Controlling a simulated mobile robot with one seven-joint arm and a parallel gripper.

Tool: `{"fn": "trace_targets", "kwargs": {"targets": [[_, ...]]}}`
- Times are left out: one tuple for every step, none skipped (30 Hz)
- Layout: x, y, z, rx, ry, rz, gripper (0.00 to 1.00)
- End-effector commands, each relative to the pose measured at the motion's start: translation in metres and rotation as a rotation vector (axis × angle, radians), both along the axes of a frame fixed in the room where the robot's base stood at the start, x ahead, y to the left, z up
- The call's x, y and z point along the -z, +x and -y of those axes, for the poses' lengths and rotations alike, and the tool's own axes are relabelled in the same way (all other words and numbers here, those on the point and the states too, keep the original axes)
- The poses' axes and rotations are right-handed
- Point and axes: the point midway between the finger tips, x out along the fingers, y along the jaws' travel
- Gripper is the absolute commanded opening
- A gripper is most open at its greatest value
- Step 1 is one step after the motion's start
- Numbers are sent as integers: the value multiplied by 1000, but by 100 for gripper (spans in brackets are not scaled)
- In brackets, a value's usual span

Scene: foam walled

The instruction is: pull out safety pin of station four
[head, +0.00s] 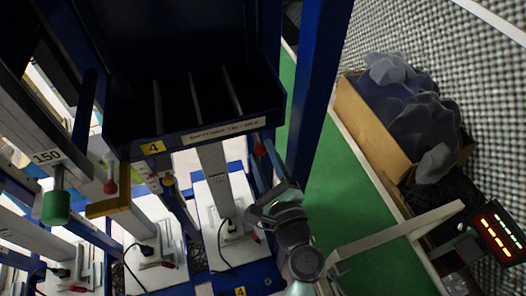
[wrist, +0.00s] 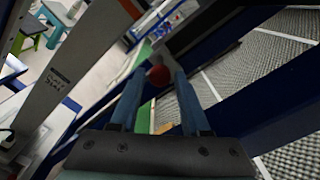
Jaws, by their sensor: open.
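A red ball knob (head: 259,148), which looks like the safety pin's head, hangs below the bin's right end. My gripper (head: 268,180) is just below and right of this knob, fingers pointing up toward it. In the wrist view my two blue fingers (wrist: 160,84) are apart with nothing held. The red knob (wrist: 159,75) appears between their tips; whether it is within reach of the tips or beyond cannot be told. The pin's shaft is hidden.
A blue upright post (head: 318,90) stands close right of my gripper. Another red knob (head: 110,187) and a green cylinder (head: 56,207) hang to the left. A wooden box of grey foam (head: 400,110) stands right, beyond the green floor strip (head: 350,190).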

Motion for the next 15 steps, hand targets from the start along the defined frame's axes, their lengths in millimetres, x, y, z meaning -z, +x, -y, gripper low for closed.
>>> {"fn": "trace_targets", "kwargs": {"targets": [[0, 3, -1, -1, 0, -1, 46], [0, 4, -2, -1, 0, -1, 46], [0, 5, -2, -1, 0, -1, 46], [0, 5, -2, 0, 0, 0, 46], [0, 5, -2, 0, 0, 0, 46], [0, 6, -2, 0, 0, 0, 46], [0, 5, -2, 0, 0, 0, 46], [0, 5, -2, 0, 0, 0, 46], [0, 5, -2, 0, 0, 0, 46], [0, 5, -2, 0, 0, 0, 46], [0, 5, -2, 0, 0, 0, 44], [0, 5, -2, 0, 0, 0, 37], [0, 5, -2, 0, 0, 0, 32], [0, 5, -2, 0, 0, 0, 26], [0, 5, -2, 0, 0, 0, 19]]}}
